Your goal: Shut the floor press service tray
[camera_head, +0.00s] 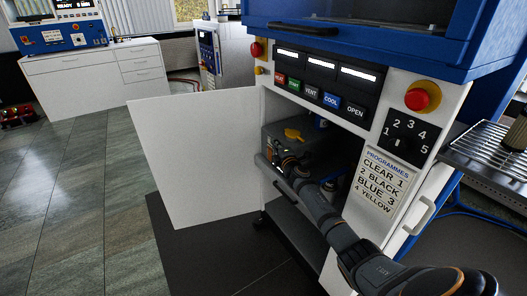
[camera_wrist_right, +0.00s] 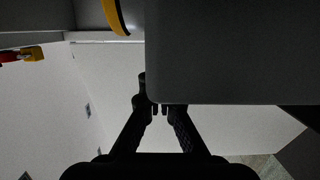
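The floor press (camera_head: 365,125) has its lower bay uncovered. Inside is the grey service tray (camera_head: 317,160), with a yellow part (camera_head: 293,134) and dark fittings in it. A dark bar (camera_head: 277,179) runs along the tray's front side. My right arm comes in from the bottom right, and its gripper (camera_head: 288,166) is at the tray's front, partly lost against dark parts. I see nothing held. My left gripper is out of view.
The white door (camera_head: 195,155) stands swung open to the left of the bay. A control panel (camera_head: 320,85) with buttons and a red stop knob (camera_head: 417,98) is above. A wire rack (camera_head: 490,150) juts out at right.

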